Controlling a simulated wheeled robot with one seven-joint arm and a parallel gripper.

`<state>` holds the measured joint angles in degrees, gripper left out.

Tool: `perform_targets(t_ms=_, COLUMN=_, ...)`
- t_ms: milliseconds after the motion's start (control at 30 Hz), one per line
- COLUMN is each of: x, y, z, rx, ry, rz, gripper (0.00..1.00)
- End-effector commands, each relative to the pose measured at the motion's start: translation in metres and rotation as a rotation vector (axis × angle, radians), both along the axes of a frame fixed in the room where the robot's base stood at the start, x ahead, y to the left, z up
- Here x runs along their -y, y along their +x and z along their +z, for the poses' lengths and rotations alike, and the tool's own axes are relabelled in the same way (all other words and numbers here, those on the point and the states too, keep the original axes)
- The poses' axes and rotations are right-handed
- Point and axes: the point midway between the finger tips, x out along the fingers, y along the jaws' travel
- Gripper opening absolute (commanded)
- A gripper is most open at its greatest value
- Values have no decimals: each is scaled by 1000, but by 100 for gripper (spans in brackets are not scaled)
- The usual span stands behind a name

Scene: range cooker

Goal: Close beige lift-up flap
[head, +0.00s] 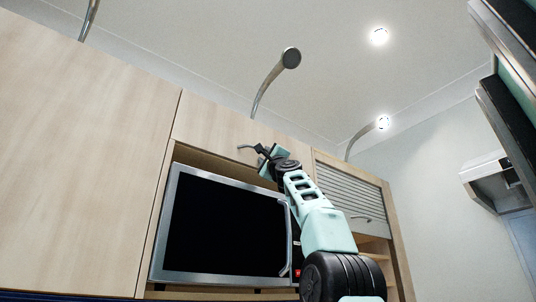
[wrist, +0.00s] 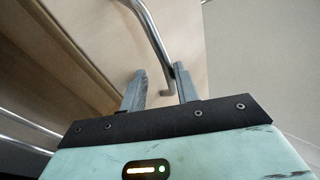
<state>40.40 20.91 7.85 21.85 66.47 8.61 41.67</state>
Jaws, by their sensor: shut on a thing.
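The beige flap (head: 222,126) is the wood panel above the microwave. It looks almost in line with the cabinet fronts beside it; I cannot tell whether it is fully flush. Its curved metal handle (head: 246,147) is near its lower edge. My gripper (head: 262,150) is at the right part of this handle. The flap's surface (wrist: 112,45) lies behind the fingers. The finger contact is partly hidden in the head view.
A microwave (head: 220,228) with a black front sits in the niche below the flap. A grey slatted shutter (head: 350,195) is to the right, with open shelves below. A tall beige cabinet door (head: 75,140) is on the left. Curved lamps (head: 290,58) stick out above the cabinets.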

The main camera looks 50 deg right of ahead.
Motion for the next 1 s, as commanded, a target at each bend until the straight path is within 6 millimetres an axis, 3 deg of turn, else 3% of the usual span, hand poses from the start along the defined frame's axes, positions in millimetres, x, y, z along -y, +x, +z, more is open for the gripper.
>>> perform_targets(t_ms=33, x=4, y=10, z=-9, rx=-18, ry=9, rz=8, gripper=20)
perform_targets(t_ms=267, x=1, y=0, z=-23, rx=-19, ry=9, rz=6, gripper=20)
perform_targets(t_ms=1000, x=-36, y=-82, z=-92, rx=0, ry=0, rz=-3, gripper=20)
